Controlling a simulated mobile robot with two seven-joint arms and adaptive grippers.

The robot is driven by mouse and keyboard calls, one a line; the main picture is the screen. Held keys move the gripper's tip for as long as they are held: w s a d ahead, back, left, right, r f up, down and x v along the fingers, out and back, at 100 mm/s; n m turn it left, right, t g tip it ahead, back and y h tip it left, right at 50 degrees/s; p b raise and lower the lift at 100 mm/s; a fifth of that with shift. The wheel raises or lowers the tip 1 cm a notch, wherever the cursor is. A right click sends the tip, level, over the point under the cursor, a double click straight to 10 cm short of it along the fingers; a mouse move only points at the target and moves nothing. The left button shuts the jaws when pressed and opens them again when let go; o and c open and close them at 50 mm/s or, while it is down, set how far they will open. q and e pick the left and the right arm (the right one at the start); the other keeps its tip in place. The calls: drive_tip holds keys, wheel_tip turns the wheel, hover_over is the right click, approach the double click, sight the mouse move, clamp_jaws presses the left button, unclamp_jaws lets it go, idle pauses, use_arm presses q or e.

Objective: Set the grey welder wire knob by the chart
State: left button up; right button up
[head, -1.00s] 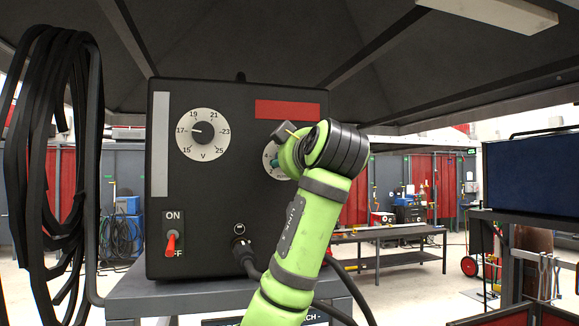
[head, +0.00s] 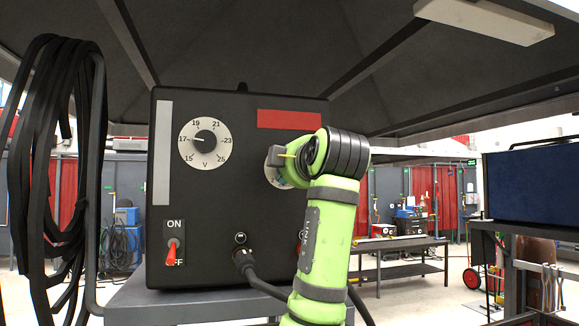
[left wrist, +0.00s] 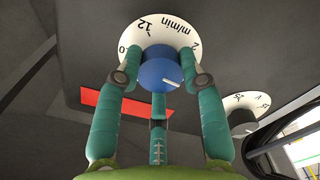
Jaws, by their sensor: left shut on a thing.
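The welder's front panel (head: 200,245) is black in the head view. Its wire dial (head: 274,177) is mostly hidden there behind my left wrist. In the left wrist view the white wire dial (left wrist: 180,28) is marked m/min, with 12 and 2 readable. Its blue knob (left wrist: 155,74) sits between the teal fingers of my left gripper (left wrist: 161,77), which is shut on it. The knob's white mark points to the lower right in that view. My left gripper (head: 279,159) shows only partly in the head view. I cannot make out a chart. My right gripper is out of view.
A voltage dial (head: 205,144) reads about 17. Below it is a red ON/OFF switch (head: 172,250). A plugged black cable (head: 245,262) leaves the panel low. A red plate (head: 289,119) is above the wire dial. Black cables (head: 50,180) hang at left.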

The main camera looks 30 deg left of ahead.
use_arm(q)
drive_tip(key=shift+w+f, duration=0.2)
drive_tip(key=shift+f, duration=0.1)
drive_tip(key=o, duration=1.1)
drive_tip(key=shift+o, duration=0.2)
drive_tip(key=shift+w+a, duration=0.1)
drive_tip(key=shift+w, duration=0.2)
drive_tip(key=v, duration=1.2)
drive_tip(key=shift+a, duration=0.1)
